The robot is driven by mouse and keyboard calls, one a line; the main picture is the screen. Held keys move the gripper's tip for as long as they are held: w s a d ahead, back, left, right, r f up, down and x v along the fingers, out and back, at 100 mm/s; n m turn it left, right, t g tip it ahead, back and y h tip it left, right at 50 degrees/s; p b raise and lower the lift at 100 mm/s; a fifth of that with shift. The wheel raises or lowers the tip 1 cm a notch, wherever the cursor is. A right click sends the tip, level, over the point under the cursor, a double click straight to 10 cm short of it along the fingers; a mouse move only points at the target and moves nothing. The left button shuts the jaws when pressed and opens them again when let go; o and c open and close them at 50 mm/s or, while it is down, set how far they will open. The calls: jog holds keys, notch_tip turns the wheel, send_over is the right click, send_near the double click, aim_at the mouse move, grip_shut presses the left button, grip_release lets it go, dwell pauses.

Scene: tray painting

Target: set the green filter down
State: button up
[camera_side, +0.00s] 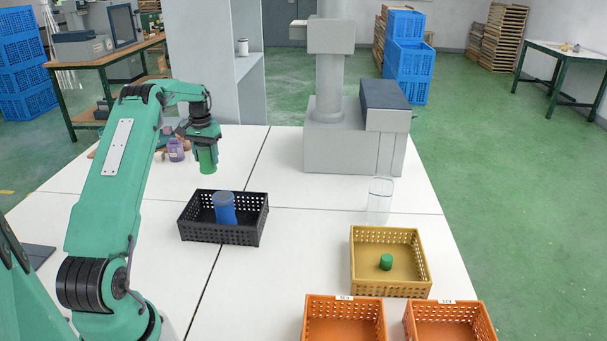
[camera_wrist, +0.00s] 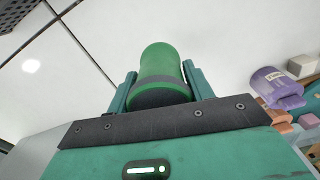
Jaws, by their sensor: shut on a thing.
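The green filter (camera_side: 208,160) is a green cylinder hanging upright below my gripper (camera_side: 203,140), above the white table behind the black crate. In the wrist view the green filter (camera_wrist: 160,72) sits between the two fingers of my gripper (camera_wrist: 160,92), which is shut on it. A dark band shows near its lower part in that view. Its lower end appears clear of the table in the side view, though the exact gap is hard to tell.
A black crate (camera_side: 218,234) holds a blue cylinder (camera_side: 224,208). Two orange crates stand in front. A clear cylinder (camera_side: 379,202) stands near the grey machine (camera_side: 350,148). A purple container (camera_side: 175,150) stands left of the filter.

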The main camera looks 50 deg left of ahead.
aim_at(208, 166)
jog(key=shift+f, duration=1.95)
jog(key=shift+f, duration=0.1)
jog(key=o, duration=1)
notch_tip(208, 166, up, 12)
jog(key=shift+r, duration=0.1)
jog(key=shift+d, duration=0.1)
